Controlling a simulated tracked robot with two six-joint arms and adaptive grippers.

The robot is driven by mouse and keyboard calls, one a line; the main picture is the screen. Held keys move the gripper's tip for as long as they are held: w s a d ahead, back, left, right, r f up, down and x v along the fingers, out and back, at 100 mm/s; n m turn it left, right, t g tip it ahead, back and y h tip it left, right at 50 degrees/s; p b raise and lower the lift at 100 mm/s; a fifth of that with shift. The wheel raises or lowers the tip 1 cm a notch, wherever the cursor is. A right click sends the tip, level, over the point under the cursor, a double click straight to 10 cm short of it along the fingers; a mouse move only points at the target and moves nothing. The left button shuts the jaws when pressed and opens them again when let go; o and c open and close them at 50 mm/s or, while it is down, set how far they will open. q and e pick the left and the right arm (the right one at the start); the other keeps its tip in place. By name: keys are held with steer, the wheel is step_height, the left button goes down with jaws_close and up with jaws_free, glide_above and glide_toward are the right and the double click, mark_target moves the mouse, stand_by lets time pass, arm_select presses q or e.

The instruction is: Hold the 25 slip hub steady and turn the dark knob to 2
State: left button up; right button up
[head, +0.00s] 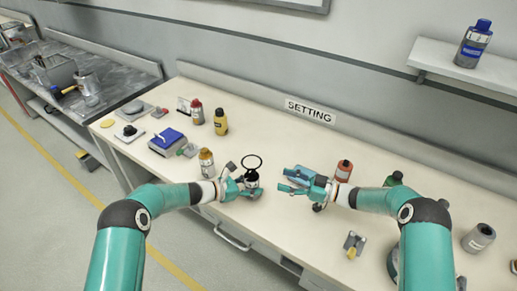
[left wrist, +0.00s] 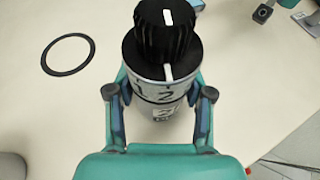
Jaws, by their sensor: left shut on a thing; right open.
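The slip hub (left wrist: 160,88) is a pale upright cylinder with dark numerals. The dark ribbed knob (left wrist: 163,38) sits on its top, also visible in the head view (head: 252,177). White marks on the knob's top and lower edge face the left wrist camera; the lower one stands just above a numeral 2. Another numeral below is partly hidden. My left gripper (head: 246,186) is shut around the hub's body, one finger on each side, below the knob; it also shows in the left wrist view (left wrist: 158,98). My right gripper (head: 283,181) is open and empty, right of the hub, apart from it.
A thin black ring (head: 252,154) lies behind the hub. An amber bottle (head: 206,162) stands left and a red bottle (head: 343,171) behind my right gripper. A small grey-and-yellow item (head: 354,243) lies near the front edge. The bench between the grippers is clear.

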stand_by(0.8)
arm_select(q)
steer(key=o, duration=1.4)
steer(key=shift+c, duration=0.2)
